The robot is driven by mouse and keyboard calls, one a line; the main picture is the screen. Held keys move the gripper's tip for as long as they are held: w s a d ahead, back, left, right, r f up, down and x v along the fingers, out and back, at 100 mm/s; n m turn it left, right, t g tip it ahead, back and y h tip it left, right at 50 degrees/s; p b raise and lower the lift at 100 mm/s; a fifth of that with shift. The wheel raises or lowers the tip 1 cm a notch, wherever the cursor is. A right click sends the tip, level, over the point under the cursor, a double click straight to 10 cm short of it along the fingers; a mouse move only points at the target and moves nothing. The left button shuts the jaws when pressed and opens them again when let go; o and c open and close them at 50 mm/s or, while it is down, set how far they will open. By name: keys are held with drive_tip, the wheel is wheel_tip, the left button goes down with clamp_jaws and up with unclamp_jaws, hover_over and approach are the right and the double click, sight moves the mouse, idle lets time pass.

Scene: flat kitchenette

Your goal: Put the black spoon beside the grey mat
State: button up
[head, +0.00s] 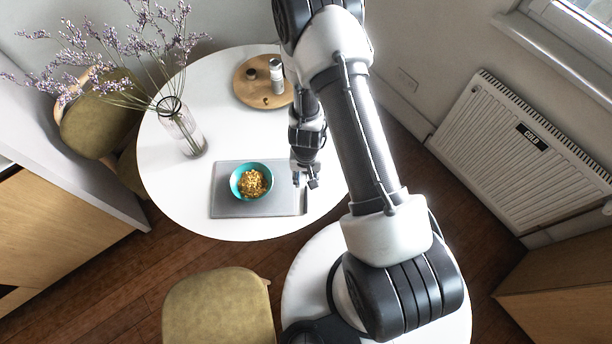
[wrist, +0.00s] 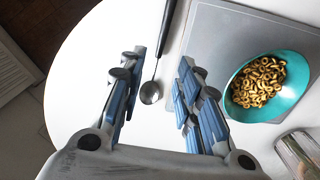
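The black spoon (wrist: 167,32) lies on the white table, its dark handle toward the top of the wrist view and its metal bowl lower down. It lies alongside the grey mat (wrist: 222,35), with a narrow strip of white table between them. In the head view the mat (head: 228,207) is near the table's front edge. My gripper (wrist: 160,67) is open and empty, with one finger on each side of the spoon in the wrist view. The head view shows my gripper (head: 306,181) by the mat's right side; its height above the table is unclear.
A teal bowl of cereal rings (head: 241,190) stands on the mat. A glass vase with dried flowers (head: 182,131) stands at the left. A round wooden tray (head: 246,91) with small containers is at the back. A chair (head: 220,305) stands in front.

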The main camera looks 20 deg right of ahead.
wheel_tip(320, 180, up, 32)
drive_tip(key=w+a+n+t+y+p, duration=0.1)
drive_tip(key=w+a+n+t+p, duration=0.1)
drive_tip(key=a+p, duration=0.1)
drive_tip(key=s+d+r+n+t+h, duration=0.1)
drive_tip(key=s+d+r+n+t, duration=0.1)
drive_tip(key=s+r, duration=1.4)
drive_tip(key=shift+s+d+r+t, duration=0.25)
drive_tip(key=shift+s+d+t, duration=0.05)
drive_tip(key=shift+s+d, duration=0.25)
